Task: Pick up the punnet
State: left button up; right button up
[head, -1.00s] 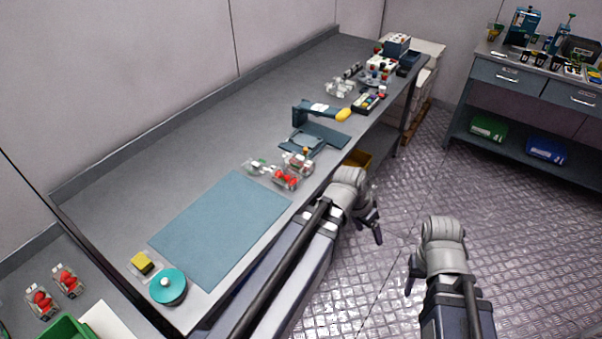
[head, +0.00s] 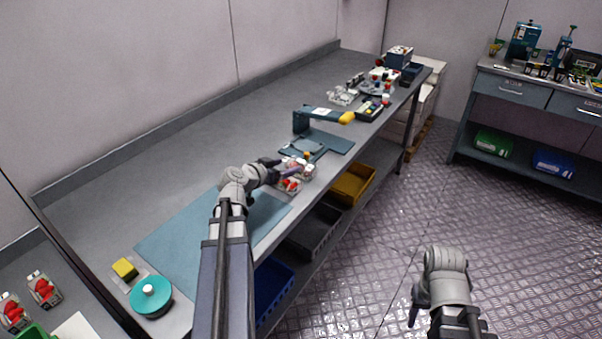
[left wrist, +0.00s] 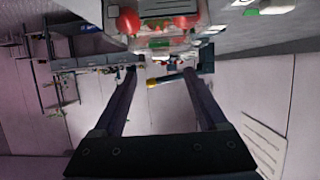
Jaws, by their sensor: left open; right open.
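Clear punnets with red berries stand near the front edge of the long bench, just past the blue mat; one is the near punnet (head: 291,186) and one lies just behind it (head: 305,170). A punnet with red berries also shows upside down at the top of the left wrist view (left wrist: 165,22). My left gripper (head: 283,172) is open and empty, its fingers right at these punnets and partly hiding them. My right gripper (head: 416,310) is open over the floor, away from the bench.
Bins fill the shelf below.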

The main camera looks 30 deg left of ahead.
aim_at(299, 162)
pick_arm(q)
jog(key=shift+b+x, duration=1.3)
jog(key=shift+x, duration=2.5)
jog(key=shift+s, duration=0.1)
grip_shut()
